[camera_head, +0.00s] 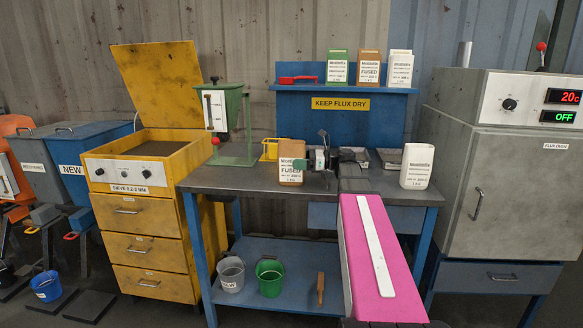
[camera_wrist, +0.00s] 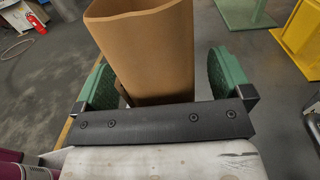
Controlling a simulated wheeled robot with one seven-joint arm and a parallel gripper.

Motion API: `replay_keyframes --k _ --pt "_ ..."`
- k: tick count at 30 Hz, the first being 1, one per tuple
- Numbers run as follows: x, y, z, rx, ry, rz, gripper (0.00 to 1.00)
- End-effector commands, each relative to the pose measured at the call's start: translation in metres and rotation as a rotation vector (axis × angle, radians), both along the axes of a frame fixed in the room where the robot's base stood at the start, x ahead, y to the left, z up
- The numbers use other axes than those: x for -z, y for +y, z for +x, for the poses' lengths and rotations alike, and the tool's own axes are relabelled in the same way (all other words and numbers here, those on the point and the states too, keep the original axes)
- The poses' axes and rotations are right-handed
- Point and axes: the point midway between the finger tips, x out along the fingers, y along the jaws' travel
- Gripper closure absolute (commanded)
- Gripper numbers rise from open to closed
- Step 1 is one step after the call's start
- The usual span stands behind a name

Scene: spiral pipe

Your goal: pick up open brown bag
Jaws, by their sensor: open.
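The open brown bag (camera_head: 290,172) stands upright on the dark workbench top, with a white label on its front. In the wrist view the brown bag (camera_wrist: 148,45) has an open top rim and rises between the two green finger pads. My gripper (camera_wrist: 163,78) is open around it, with a visible gap at the right pad; contact at the left pad is hard to tell. In the head view my gripper (camera_head: 316,160) is at the bag's right side. The lower part of the bag is hidden by the gripper body in the wrist view.
A white container (camera_head: 416,166) stands to the right on the bench (camera_head: 240,178). A green stand (camera_head: 228,125) and a yellow holder (camera_head: 270,149) are on the left. Green, brown and white bags stand on the blue shelf (camera_head: 300,88) above. My pink arm link crosses the front.

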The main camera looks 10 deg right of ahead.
Motion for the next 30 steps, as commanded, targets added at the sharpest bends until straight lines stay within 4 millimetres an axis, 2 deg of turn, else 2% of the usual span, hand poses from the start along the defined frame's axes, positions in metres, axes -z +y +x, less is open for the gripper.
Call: replay_keyframes --k 3,9,10,15,16,17,25,30 --pt "0.0 0.011 0.003 0.0 0.0 0.0 0.03" --pt "0.0 0.012 0.003 0.001 0.0 0.0 0.03" --pt "0.0 0.012 0.003 0.001 0.0 0.0 0.06" --pt "0.0 0.012 0.003 0.0 0.0 0.0 0.62" --pt "0.0 0.012 0.003 0.0 0.0 0.0 0.71" --pt "0.0 0.012 0.003 0.0 0.0 0.0 0.76" --pt "-0.002 0.012 0.003 0.0 -0.001 0.002 0.76" --pt "-0.014 0.011 0.003 0.0 -0.003 0.001 0.76"
